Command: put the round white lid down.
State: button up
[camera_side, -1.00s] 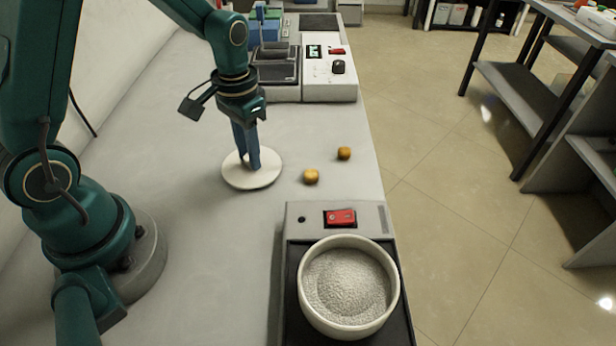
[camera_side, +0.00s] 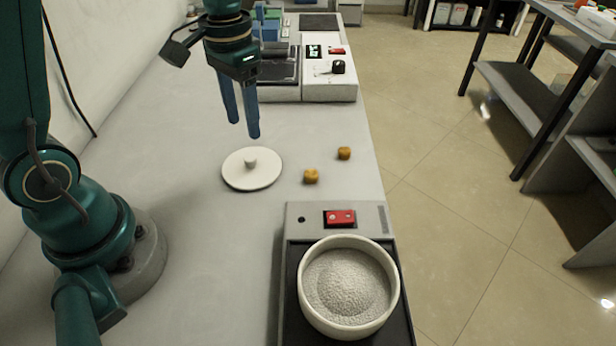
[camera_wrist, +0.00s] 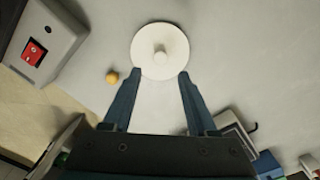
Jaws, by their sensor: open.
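The round white lid (camera_side: 235,176) lies flat on the grey bench, its small knob (camera_side: 250,161) facing up. It also shows in the wrist view (camera_wrist: 148,62), beyond my fingertips. My gripper (camera_side: 244,130) is above the bench, higher than the lid and a little farther back in the side view. Its two blue fingers are apart with nothing between them. In the wrist view my gripper (camera_wrist: 160,74) also has its fingers spread, and the whole lid is visible.
Two small yellow-brown pieces (camera_side: 311,176) (camera_side: 344,153) lie right of the lid. A white device (camera_side: 330,88) stands behind. Bench left of the lid is clear.

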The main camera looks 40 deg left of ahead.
jog(key=s+d+r+t, duration=0.5)
jog(key=s+r, duration=0.1)
jog(key=s, duration=0.4)
jog(key=shift+s+t, duration=0.3)
jog(key=shift+s, duration=0.05)
